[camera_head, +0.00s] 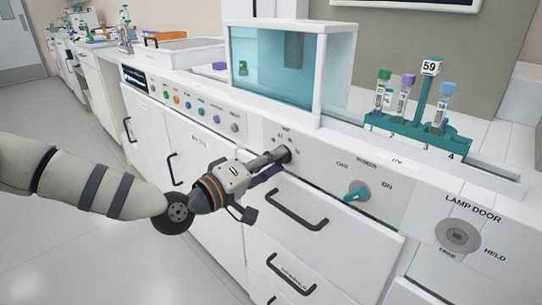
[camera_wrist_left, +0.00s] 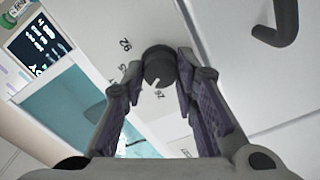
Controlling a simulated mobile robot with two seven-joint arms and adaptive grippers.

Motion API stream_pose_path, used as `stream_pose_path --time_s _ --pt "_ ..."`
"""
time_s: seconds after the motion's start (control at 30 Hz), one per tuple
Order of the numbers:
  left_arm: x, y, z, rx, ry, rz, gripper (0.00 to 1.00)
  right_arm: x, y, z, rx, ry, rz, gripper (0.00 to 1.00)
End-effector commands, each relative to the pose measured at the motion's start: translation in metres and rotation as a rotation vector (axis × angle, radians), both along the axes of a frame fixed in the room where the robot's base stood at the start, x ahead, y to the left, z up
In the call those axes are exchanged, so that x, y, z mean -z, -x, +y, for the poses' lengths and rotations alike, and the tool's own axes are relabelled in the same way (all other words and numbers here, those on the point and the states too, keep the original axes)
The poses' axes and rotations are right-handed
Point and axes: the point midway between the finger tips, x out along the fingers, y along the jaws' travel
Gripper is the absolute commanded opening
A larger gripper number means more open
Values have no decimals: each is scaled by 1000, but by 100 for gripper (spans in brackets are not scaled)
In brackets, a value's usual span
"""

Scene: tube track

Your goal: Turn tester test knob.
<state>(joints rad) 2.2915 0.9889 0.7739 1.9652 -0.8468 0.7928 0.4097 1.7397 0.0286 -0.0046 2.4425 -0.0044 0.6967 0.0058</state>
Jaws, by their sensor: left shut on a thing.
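The dark round test knob (camera_head: 285,154) sits on the white front panel of the tester, with small marks printed around it. In the left wrist view the knob (camera_wrist_left: 159,66) shows a pale pointer line, near a mark that looks like 76 or 92. My left gripper (camera_head: 272,160) reaches it from the front left. Its two purple-padded fingers (camera_wrist_left: 162,80) stand on either side of the knob and are shut on it. In the head view the fingers partly cover the knob and its marks. My right gripper is not in view.
A teal power knob (camera_head: 358,191) and a grey lamp door knob (camera_head: 458,236) are to the right. Small coloured buttons (camera_head: 189,105) are to the left. Drawer handles (camera_head: 296,209) stick out below. A teal tube rack (camera_head: 417,134) and glass box (camera_head: 270,70) stand above.

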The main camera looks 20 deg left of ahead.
Motion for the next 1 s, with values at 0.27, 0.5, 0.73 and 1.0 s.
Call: stream_pose_path --time_s 0.27,0.5,0.73,1.0 --pt "-4 0 0 0 -244 -106 0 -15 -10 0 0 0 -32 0" --pt "-4 0 0 1 -450 -192 0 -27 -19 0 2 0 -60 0" --pt "-4 0 0 0 -619 -265 0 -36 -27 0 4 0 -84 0" --pt "-2 0 0 0 -754 -322 0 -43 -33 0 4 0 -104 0"
